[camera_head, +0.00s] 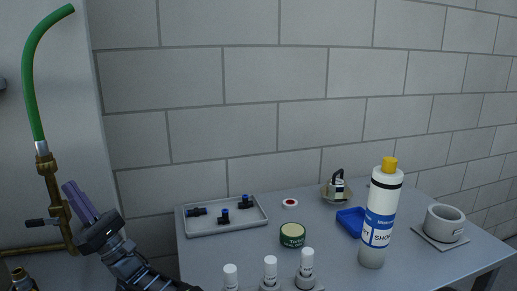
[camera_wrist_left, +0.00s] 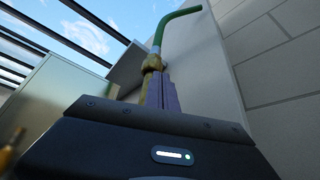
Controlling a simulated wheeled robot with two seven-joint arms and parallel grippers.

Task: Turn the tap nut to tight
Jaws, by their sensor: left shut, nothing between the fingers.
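A brass tap (camera_head: 56,205) stands at the left in the head view, with a side lever and a pipe running left. A brass nut (camera_head: 45,162) sits near its top, below a pale collar and a green hose (camera_head: 31,92) that curves up and right. My left gripper (camera_head: 72,188) is shut and empty, its purple fingers just right of the tap body, below the nut. In the left wrist view the fingers (camera_wrist_left: 168,95) partly cover the brass tap (camera_wrist_left: 152,65), with the green hose (camera_wrist_left: 172,20) above. I cannot tell whether they touch. My right gripper is not in view.
A grey table (camera_head: 330,262) on the right carries a tray (camera_head: 240,229) with several black-and-blue fittings, a green tin (camera_head: 292,236), a tall bottle (camera_head: 378,215), a blue dish (camera_head: 350,221), a grey bowl (camera_head: 444,223) and white-capped bottles (camera_head: 270,270). A block wall stands behind.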

